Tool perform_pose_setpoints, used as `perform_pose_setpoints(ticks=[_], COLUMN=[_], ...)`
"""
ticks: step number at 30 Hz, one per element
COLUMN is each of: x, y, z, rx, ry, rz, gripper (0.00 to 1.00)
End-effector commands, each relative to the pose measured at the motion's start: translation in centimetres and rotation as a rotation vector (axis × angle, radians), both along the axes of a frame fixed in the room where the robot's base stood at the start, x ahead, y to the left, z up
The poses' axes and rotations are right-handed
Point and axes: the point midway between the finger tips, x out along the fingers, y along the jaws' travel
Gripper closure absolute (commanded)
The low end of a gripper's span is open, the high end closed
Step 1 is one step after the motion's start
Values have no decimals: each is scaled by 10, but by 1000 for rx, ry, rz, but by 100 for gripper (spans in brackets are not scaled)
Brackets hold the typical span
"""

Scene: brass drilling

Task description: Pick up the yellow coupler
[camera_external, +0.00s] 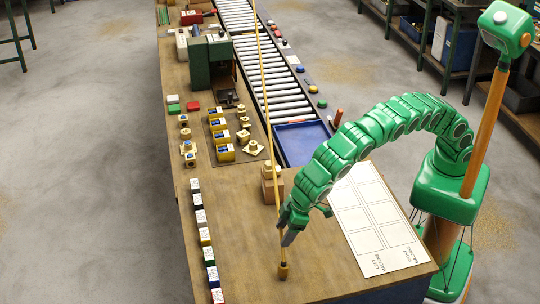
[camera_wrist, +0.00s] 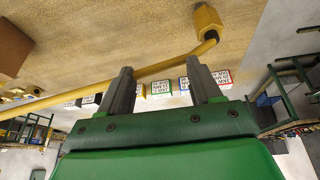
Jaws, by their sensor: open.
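A yellow-brass six-sided piece (camera_external: 283,271) is at the lower end of a long thin yellow line near the table's front. It also shows at the top of the wrist view (camera_wrist: 207,20). I cannot tell if it is the yellow coupler. Several other small yellow-brass parts (camera_external: 243,137) stand on a dark mat further back, and their exact shapes are too small to tell. My gripper (camera_external: 287,238) is open and empty, above the six-sided piece and close to the line. In the wrist view the line crosses near my open fingertips (camera_wrist: 163,75).
A wooden block (camera_external: 272,185) stands behind my gripper. Small coloured labelled blocks (camera_external: 206,237) line the table's left edge. A white marked sheet (camera_external: 375,220) lies at right. A blue tray (camera_external: 302,142) ends the roller conveyor (camera_external: 270,75). A green machine (camera_external: 208,60) stands further back.

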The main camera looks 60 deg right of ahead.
Motion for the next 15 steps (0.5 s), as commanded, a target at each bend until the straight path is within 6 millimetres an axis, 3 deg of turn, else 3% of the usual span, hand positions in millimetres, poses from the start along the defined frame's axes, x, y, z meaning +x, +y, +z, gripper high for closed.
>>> perform_pose_setpoints(ticks=[3, 6, 15], x=[-31, -45, -51], y=[26, 39, 49], z=[-14, -17, -35], rx=[17, 29, 32], ry=[9, 13, 17], rz=[31, 45, 53], gripper=[36, 36, 36])
